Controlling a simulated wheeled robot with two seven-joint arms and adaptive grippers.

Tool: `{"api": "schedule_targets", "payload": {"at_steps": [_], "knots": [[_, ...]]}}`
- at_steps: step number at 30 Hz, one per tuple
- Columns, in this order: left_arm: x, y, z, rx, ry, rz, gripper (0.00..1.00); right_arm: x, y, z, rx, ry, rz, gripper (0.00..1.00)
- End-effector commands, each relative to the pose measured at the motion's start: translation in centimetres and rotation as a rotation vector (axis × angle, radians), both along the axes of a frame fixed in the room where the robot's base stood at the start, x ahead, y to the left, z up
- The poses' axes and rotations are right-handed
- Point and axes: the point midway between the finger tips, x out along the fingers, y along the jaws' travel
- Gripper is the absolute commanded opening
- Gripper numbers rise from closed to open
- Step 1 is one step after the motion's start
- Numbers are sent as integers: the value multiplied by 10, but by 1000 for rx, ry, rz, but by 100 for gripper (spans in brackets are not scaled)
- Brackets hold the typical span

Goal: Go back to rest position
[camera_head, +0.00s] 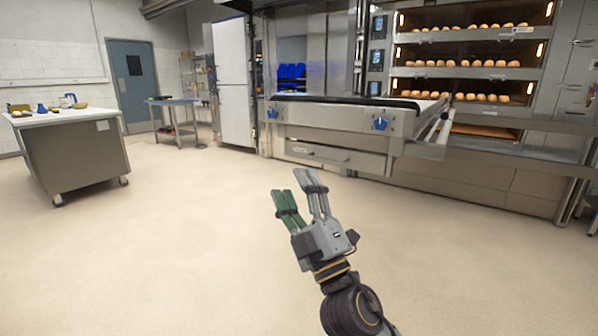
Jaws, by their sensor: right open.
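My right gripper (297,198) shows in the lower middle of the head view, its arm coming in from the bottom right. Its two fingers, one green and one grey, are apart, with nothing between them. It is over the open floor, in front of the loader table and touching nothing. My left gripper is not in view.
A deck oven (468,53) with several rows of bread is at the upper right. A loader table (330,118) with blue knobs stands before it. A wheeled worktable (75,158) with small items is at left. The beige floor (170,240) between is clear.

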Motion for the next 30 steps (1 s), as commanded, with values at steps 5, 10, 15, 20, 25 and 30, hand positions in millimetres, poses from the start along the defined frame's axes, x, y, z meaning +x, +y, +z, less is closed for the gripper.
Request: {"api": "schedule_targets", "payload": {"at_steps": [5,10,15,20,25,30], "knots": [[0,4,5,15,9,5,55,24,-42,-41,122,202,-73,55],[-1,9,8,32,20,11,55,40,-79,-88,225,395,-144,55],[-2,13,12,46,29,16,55,46,-113,-143,314,592,-216,55],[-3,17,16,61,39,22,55,41,-141,-198,389,780,-281,55],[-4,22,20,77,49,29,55,25,-167,-258,458,981,-350,55],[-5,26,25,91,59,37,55,-2,-187,-316,516,1185,-417,55]]}}
